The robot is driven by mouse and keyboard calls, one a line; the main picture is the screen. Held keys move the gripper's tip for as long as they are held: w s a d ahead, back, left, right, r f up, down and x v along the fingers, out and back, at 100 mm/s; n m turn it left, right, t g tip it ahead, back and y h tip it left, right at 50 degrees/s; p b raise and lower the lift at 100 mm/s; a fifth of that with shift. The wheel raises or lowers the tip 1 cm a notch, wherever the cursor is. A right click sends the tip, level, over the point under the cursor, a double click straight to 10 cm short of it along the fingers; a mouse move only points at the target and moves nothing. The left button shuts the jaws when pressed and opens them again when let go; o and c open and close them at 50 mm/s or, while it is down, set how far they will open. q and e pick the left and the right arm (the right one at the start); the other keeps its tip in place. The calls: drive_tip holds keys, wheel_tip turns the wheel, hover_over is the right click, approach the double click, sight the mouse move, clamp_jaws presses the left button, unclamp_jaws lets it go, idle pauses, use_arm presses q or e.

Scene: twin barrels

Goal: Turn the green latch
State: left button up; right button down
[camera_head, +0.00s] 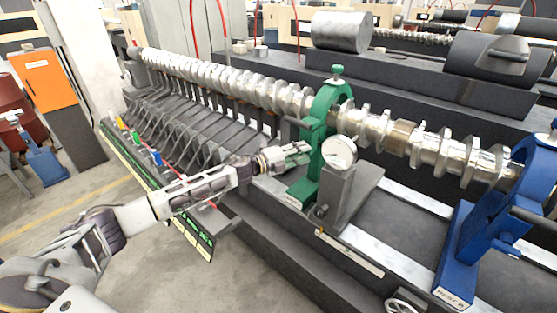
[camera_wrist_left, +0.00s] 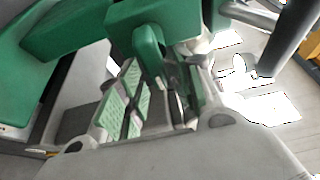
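The green stand (camera_head: 312,160) holds a long metal crankshaft in its ring. In the left wrist view, a green latch arm (camera_wrist_left: 150,52) hangs down from a green block of the stand. My left gripper (camera_head: 303,150) is close against the left side of the green stand. In the left wrist view the gripper's two fingers (camera_wrist_left: 160,98) are apart, with pale green pads. The latch's lower end reaches toward the gap between them. I cannot tell whether it touches a finger. My right gripper is not in view.
The crankshaft (camera_head: 230,80) runs across the bench through the green stand. A dial gauge (camera_head: 339,152) sits just right of the stand. A blue stand (camera_head: 462,255) is farther right. An orange cabinet (camera_head: 45,77) stands at the left. The floor at the lower left is open.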

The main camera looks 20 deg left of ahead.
use_arm(q)
drive_tip(key=v, duration=1.1)
idle(0.6)
drive_tip(key=shift+a, duration=0.15)
idle(0.6)
